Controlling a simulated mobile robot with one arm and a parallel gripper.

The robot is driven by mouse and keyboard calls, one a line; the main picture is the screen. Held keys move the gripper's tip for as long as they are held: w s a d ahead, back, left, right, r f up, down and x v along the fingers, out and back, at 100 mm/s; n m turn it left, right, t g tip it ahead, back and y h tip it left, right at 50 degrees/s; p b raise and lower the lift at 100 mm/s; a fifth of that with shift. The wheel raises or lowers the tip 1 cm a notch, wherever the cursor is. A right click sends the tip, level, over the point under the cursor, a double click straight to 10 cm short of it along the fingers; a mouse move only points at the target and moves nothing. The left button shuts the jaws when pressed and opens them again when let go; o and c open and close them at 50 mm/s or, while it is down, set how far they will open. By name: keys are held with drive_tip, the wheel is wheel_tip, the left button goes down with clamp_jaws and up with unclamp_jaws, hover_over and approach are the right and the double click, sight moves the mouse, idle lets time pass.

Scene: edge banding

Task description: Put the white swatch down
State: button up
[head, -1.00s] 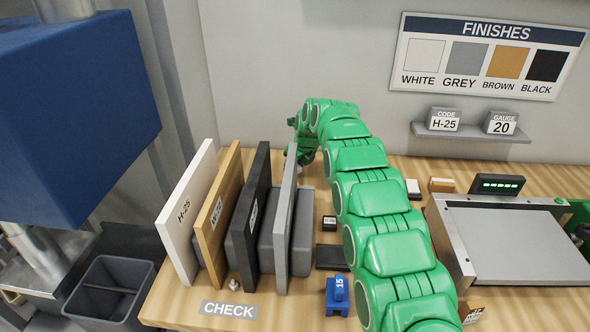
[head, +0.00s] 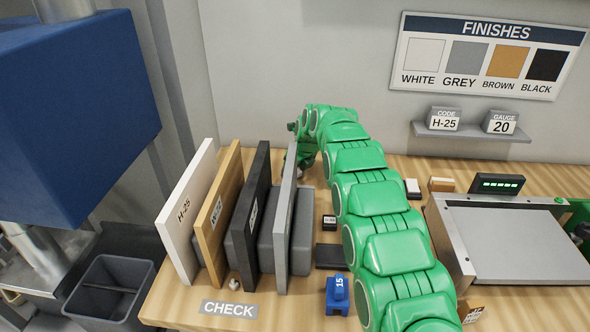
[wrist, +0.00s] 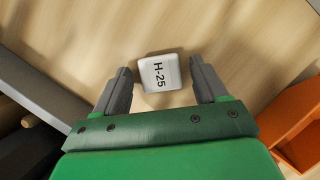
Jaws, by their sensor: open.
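The white swatch (wrist: 160,73), a small block marked H-25, rests on the light wood bench (wrist: 205,28) in the wrist view. My gripper (wrist: 160,68) is open, with one dark finger on each side of the swatch. A gap shows between the swatch and each finger. In the head view my green arm reaches to the back of the bench, and the gripper end (head: 303,160) is mostly hidden behind the grey panel (head: 287,220). I cannot make out the swatch in that view.
White (head: 188,215), brown (head: 218,205) and black (head: 250,215) panels stand beside the grey one, behind a CHECK label (head: 228,309). An orange bin-like object (wrist: 300,135) is at the wrist view's right. A grey machine (head: 515,240) stands at right.

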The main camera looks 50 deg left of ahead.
drive_tip(key=shift+r, duration=0.15)
drive_tip(key=v, duration=1.2)
